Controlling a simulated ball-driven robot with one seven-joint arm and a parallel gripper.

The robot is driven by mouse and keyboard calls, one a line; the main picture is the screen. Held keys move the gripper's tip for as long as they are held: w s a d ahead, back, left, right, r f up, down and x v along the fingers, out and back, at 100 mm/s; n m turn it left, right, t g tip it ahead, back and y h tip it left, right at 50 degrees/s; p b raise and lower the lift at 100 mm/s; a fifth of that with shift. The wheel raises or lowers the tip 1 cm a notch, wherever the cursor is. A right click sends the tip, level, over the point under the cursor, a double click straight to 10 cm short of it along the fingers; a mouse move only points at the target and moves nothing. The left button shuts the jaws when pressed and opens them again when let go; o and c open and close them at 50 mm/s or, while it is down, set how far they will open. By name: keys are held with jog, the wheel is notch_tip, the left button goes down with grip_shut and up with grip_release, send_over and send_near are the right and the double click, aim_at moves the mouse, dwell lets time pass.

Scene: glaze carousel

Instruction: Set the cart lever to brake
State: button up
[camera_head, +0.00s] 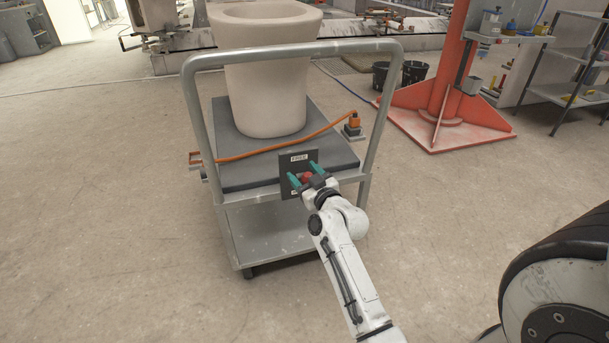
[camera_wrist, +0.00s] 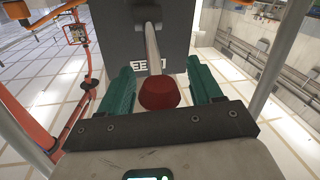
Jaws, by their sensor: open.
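The cart (camera_head: 250,232) stands ahead of me, its grey frame and tall push handle toward me. A dark lever plate (camera_head: 287,165) with a small label is mounted at the cart's near edge. The lever has a red knob (camera_head: 306,178) on a light metal rod. In the wrist view the red knob (camera_wrist: 159,93) sits between the two teal fingers, with gaps on both sides. My gripper (camera_head: 305,177) is open around the knob, and it also shows in the wrist view (camera_wrist: 162,92). The label (camera_wrist: 150,65) appears upside down there and I cannot read it surely.
A large pale ceramic vessel (camera_head: 265,85) stands on the cart's dark deck. An orange strap (camera_head: 265,148) crosses the deck. A red-orange post with a wide base (camera_head: 440,120) stands to the right, near dark buckets (camera_head: 414,73). The floor around the cart is clear.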

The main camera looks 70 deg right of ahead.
jog(key=shift+c, duration=0.4)
grip_shut()
